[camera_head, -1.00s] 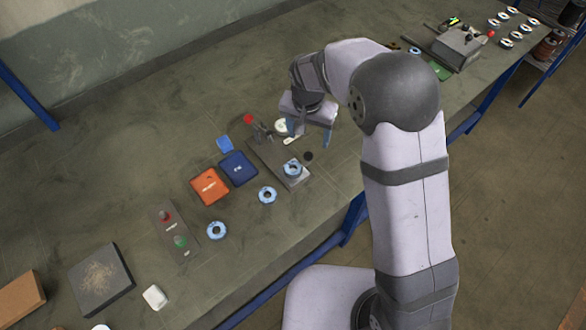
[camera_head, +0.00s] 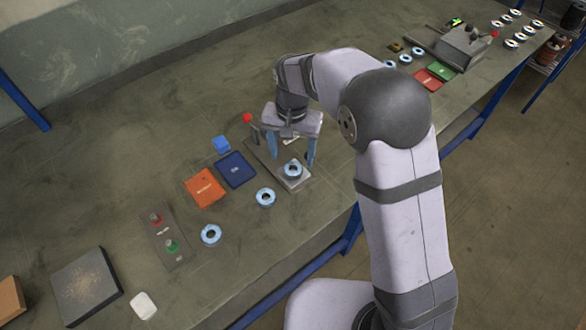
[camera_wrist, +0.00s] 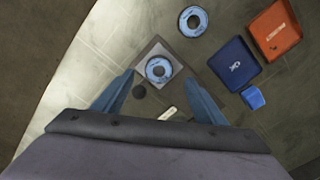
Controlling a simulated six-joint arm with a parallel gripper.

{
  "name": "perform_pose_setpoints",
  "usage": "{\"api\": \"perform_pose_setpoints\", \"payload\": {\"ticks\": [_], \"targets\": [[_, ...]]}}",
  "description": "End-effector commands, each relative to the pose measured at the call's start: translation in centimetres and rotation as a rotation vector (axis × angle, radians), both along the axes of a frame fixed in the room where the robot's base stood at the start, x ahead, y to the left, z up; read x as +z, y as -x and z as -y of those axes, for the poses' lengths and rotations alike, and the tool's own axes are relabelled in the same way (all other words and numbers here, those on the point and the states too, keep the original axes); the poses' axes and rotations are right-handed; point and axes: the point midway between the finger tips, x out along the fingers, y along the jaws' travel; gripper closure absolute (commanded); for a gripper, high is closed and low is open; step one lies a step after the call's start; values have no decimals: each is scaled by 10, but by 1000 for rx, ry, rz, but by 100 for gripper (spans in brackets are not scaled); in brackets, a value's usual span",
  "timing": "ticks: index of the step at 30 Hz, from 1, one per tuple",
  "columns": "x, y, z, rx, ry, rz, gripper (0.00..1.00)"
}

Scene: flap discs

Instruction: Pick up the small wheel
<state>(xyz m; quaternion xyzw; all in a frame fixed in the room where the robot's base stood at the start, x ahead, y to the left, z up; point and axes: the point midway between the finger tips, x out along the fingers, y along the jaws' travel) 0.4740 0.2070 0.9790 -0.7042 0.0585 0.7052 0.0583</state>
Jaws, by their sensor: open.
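A small blue-and-white wheel (camera_head: 293,170) with a dark centre lies on a grey plate (camera_head: 301,184) of the bench fixture. It also shows in the wrist view (camera_wrist: 159,69), flat on the plate. My gripper (camera_head: 291,161) is open and empty, pointing down over the plate. In the wrist view its two blue fingers (camera_wrist: 159,80) stand apart, with the wheel showing between and just beyond their tips. Two similar wheels (camera_head: 265,197) (camera_head: 211,235) lie on the bench to the left.
A blue tray (camera_head: 237,170) and an orange tray (camera_head: 205,188) lie left of the fixture, with a small blue block (camera_head: 221,144) behind. A red-knobbed lever (camera_head: 247,118) stands at the fixture's back. A button panel (camera_head: 163,239) is further left. More wheels lie far right.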

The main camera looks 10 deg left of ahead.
Motion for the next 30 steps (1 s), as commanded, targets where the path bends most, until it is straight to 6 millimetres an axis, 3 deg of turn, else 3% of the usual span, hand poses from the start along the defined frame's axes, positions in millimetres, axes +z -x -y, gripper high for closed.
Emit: {"api": "perform_pose_setpoints", "payload": {"ticks": [8, 18, 27, 28, 30], "targets": [[-9, 0, 1, -1, 2, -2, 35], [-48, 1, 2, 0, 1, -1, 35], [-54, 1, 2, -1, 0, 1, 35], [-54, 1, 2, -1, 0, 1, 37], [-54, 1, 2, -1, 0, 1, 54]]}}
